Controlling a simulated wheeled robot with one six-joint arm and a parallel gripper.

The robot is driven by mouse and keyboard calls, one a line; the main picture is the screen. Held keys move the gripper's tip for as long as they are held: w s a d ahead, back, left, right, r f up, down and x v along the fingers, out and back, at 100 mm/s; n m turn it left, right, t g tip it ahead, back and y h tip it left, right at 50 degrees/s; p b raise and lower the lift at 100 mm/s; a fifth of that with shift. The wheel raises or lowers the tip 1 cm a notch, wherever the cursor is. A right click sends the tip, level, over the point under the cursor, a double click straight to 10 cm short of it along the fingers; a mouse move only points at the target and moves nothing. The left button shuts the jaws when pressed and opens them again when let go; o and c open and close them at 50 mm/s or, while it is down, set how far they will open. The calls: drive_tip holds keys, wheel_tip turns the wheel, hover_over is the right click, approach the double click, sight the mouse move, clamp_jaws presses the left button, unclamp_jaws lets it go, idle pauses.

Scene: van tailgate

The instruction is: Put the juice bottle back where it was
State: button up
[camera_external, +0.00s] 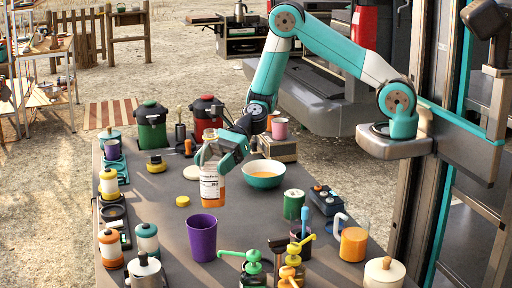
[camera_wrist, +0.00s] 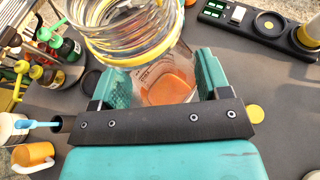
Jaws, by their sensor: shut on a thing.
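The juice bottle (camera_external: 212,188) is clear, with a white label and orange juice low inside. It is upright or nearly so, and its top looks open. My gripper (camera_external: 222,155) is shut around its upper part. In the wrist view the bottle (camera_wrist: 168,85) sits between the two teal fingers of my gripper (camera_wrist: 165,88). I cannot tell whether its base touches the table (camera_external: 165,235). A yellow lid (camera_external: 183,201) lies on the table left of the bottle, and also shows in the wrist view (camera_wrist: 255,113).
A purple cup (camera_external: 202,238) stands close in front of the bottle. A teal bowl (camera_external: 264,174) is to its right, and a pale round disc (camera_external: 192,173) behind. Pump bottles (camera_external: 254,268) crowd the front. Jars (camera_external: 110,248) line the left edge. Bare table lies left of the cup.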

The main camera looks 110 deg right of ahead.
drive_tip(key=s+d+r+m+t+h, duration=0.15)
drive_tip(key=d+r, duration=0.45)
drive_tip(key=r, duration=0.6)
wheel_tip(320, 180, down, 19)
drive_tip(key=b, duration=0.1)
drive_tip(key=shift+s+f+m+h, duration=0.15)
drive_tip(key=shift+s+m+h, duration=0.3)
drive_tip(key=shift+a, duration=0.1)
drive_tip(key=shift+f, duration=0.2)
drive_tip(key=o, duration=1.1)
drive_tip(key=shift+r, duration=0.1)
